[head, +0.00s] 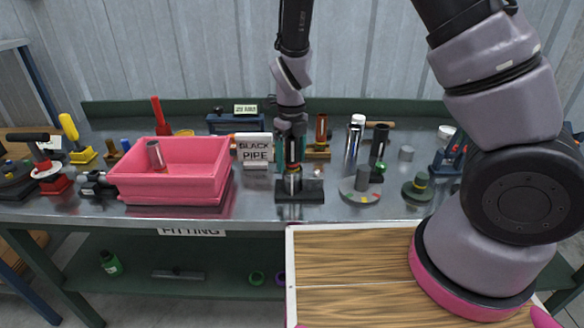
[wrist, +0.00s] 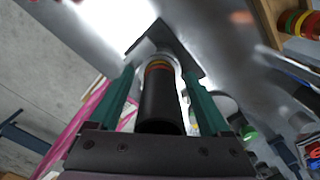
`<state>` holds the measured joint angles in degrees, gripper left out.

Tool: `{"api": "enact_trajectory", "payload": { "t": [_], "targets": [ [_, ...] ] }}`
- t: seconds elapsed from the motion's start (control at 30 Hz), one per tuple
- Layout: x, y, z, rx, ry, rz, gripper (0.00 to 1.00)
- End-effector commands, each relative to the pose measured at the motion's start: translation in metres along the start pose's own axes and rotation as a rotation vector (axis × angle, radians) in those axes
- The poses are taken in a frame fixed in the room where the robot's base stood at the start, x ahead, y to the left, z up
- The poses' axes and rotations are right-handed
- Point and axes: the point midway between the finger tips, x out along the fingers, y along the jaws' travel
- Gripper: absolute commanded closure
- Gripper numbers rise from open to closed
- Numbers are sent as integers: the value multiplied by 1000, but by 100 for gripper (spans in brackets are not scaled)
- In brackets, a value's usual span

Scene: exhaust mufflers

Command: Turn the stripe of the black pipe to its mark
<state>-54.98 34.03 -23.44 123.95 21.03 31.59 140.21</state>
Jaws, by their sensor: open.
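The black pipe (wrist: 160,108) stands between my gripper's two teal fingers in the wrist view, with yellow, orange and red bands near its far end. That end sits in a shiny round collar on a dark base plate (head: 312,188) at the bench's front middle. My gripper (head: 292,168) is open around the pipe and points down; it also shows in the wrist view (wrist: 160,68). I cannot tell whether either finger touches the pipe. In the head view the fingers mostly hide the pipe. I cannot make out how its stripe lies relative to the mark.
A white "BLACK PIPE" sign (head: 255,148) stands behind left of my gripper. A pink bin (head: 172,190) holding a metal tube is left. A grey disc (head: 359,196) with coloured marks, a chrome cylinder (head: 353,145) and another dark cylinder (head: 378,147) stand close on the right.

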Motion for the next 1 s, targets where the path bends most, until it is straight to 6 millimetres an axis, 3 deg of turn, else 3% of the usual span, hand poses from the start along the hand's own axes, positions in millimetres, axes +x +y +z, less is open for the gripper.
{"api": "enact_trajectory", "payload": {
  "t": [0.17,0.5,0.77,0.87,1.0],
  "targets": [
    [-16,0,1,-2,-3,-1,19],
    [-82,1,1,-1,-6,1,19],
    [-110,-2,-1,-13,-7,7,19],
    [-126,-12,-7,-87,-34,34,19],
    [-168,-37,-28,-322,-133,79,19]
  ]
}}
